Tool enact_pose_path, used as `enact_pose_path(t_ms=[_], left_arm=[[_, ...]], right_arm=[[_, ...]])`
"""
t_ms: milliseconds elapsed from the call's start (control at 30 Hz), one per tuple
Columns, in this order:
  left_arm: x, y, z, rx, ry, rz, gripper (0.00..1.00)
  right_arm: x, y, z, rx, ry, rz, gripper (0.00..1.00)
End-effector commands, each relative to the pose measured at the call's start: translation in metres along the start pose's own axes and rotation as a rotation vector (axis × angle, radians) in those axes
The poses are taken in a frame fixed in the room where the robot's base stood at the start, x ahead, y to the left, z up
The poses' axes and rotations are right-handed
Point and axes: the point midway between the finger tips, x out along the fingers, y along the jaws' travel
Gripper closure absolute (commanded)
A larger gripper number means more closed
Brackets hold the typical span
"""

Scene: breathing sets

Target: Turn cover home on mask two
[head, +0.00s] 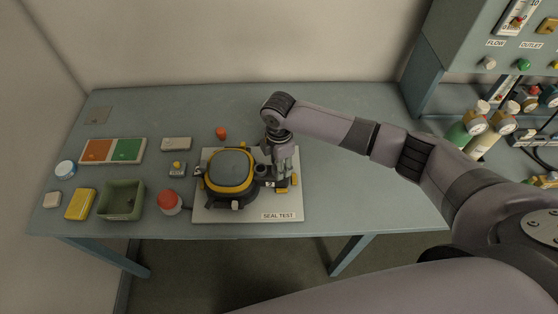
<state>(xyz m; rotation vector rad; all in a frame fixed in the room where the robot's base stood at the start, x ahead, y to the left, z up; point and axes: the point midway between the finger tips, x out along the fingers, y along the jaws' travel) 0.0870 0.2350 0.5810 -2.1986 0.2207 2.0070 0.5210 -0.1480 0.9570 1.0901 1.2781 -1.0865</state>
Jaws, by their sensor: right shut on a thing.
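A mask (230,169) with a grey face and a yellow-and-black rim lies on the pale seal test board (228,214). My right gripper (281,180) points down at the mask's right side, over the board. It is shut on a small part there, which looks like the cover, mostly hidden by the fingers. Small dark and yellow pieces show around the fingertips. I cannot tell how far the cover is turned or how it sits on the mask. My left gripper is not in view.
Left of the board are a red-topped jar (170,201), a green bin (121,203), a yellow box (80,204) and an orange-and-green tray (112,162). An orange cap (221,133) stands behind the mask. A gas panel and cylinders (475,123) are at right.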

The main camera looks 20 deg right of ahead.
Motion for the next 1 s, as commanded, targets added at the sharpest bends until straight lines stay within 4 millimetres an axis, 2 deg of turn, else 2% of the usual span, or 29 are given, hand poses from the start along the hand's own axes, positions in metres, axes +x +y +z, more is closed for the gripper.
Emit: enact_pose_path(t_ms=[100, 567, 1000], left_arm=[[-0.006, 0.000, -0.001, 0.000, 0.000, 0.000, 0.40], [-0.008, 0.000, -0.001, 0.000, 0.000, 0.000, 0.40], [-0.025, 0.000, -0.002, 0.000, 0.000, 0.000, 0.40]], right_arm=[[-0.002, 0.000, -0.002, 0.038, 0.003, 0.000, 0.76], [-0.001, 0.000, -0.002, 0.069, 0.003, 0.000, 0.76], [-0.002, 0.000, -0.003, 0.282, 0.004, -0.002, 0.76]])
